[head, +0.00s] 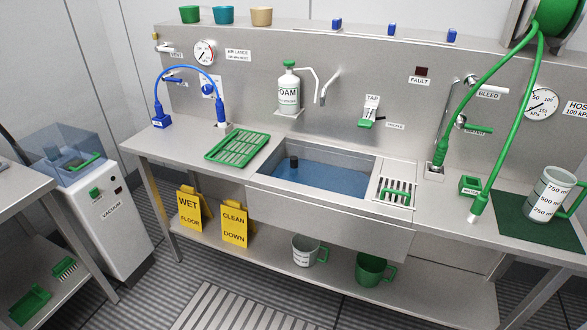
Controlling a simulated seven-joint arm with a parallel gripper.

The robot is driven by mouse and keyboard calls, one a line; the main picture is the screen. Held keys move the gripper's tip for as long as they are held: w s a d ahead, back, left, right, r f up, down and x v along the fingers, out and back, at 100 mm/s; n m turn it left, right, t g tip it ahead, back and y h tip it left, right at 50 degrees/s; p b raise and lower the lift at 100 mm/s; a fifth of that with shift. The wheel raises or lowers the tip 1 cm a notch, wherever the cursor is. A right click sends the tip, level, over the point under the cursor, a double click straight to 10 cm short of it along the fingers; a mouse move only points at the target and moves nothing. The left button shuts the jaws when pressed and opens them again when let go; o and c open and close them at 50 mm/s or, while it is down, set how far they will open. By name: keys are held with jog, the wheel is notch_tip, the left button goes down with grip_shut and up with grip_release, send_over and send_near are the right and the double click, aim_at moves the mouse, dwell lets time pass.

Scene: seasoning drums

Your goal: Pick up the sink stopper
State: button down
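The sink (330,205) is set in the steel bench and holds bluish water. A short dark upright cylinder (294,162) stands at the sink's back left, partly in the water; it looks like the sink stopper, but it is too small to be sure. Its lower end is hidden. My gripper is not in view.
A green slotted tray (237,147) lies left of the sink. A drain grate (396,192) with a green handle is at its right. A foam bottle (288,92), tap lever (369,112) and spout (325,88) are behind. A large measuring jug (548,195) stands far right.

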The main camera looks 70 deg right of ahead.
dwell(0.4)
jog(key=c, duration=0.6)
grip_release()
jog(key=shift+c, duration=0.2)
